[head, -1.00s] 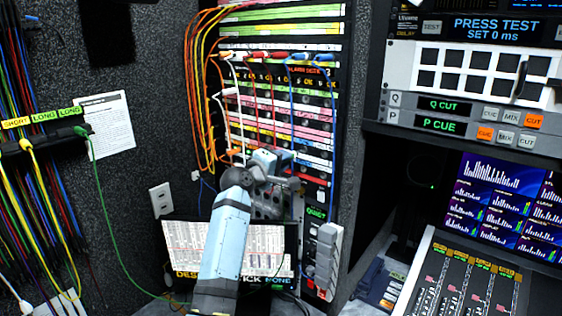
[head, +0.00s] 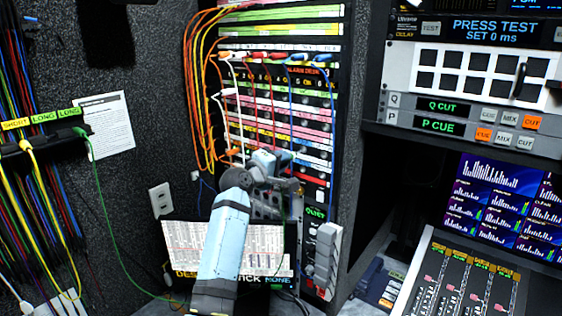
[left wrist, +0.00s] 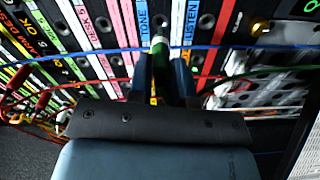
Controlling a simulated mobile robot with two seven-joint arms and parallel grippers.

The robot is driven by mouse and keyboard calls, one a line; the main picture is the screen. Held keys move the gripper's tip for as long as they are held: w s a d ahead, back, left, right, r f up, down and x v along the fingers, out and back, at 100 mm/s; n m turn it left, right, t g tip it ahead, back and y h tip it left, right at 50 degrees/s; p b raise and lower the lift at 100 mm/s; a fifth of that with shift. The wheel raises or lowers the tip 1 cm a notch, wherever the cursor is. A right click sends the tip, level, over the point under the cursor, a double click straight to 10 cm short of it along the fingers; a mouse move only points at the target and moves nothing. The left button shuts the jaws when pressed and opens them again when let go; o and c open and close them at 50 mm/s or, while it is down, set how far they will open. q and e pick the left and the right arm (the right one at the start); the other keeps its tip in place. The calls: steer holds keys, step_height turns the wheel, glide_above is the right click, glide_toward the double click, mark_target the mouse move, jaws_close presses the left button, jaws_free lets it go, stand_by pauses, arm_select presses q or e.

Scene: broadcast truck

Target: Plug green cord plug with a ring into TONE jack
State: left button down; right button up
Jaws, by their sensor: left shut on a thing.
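My left gripper (head: 282,172) is at the lower part of the patch panel (head: 272,100). In the left wrist view its two fingers (left wrist: 160,78) are shut on a green plug (left wrist: 157,60) with a pale tip end, which points at the panel. The blue TONE label (left wrist: 144,18) is just ahead and slightly left of the plug. The plug hides the spot right in front of its tip, so I cannot tell whether it touches the TONE jack. The ring on the plug is too small to make out. My right gripper is not in view.
Orange, white, red and blue cords hang over the panel, and a blue cord (left wrist: 215,47) crosses close to the plug. A mixing console (head: 470,285) stands at right.

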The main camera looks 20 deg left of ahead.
mark_target(295, 153)
arm_select(q)
steer(key=shift+r+p, duration=0.1)
steer(key=shift+p, duration=0.45)
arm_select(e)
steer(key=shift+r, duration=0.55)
arm_select(q)
steer(key=shift+x, duration=2.1)
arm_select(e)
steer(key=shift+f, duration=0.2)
arm_select(q)
steer(key=c, duration=1)
jaws_free()
arm_select(e)
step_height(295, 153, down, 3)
steer(key=b, duration=0.3)
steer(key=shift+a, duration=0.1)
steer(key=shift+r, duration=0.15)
arm_select(q)
steer(key=v, duration=1.4)
